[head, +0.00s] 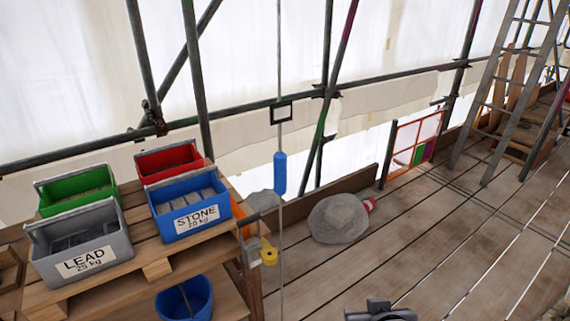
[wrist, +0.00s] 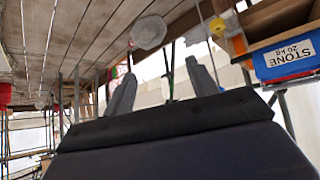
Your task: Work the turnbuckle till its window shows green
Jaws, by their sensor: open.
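A thin vertical cable (head: 280,60) hangs at the centre of the head view. A blue cylinder (head: 280,173) sits on it, which looks like the turnbuckle body. I cannot make out a window or any green on the blue body. My gripper (head: 380,308) shows at the bottom edge of the head view, right of and apart from the cable. In the wrist view my gripper (wrist: 161,82) has its two grey fingers spread, with nothing between them.
A wooden rack (head: 155,268) at left holds grey LEAD (head: 82,242), blue STONE (head: 190,206), green (head: 77,191) and red (head: 169,161) bins. A blue bucket (head: 184,300) is below. A grey mound (head: 338,218) lies on the plank deck.

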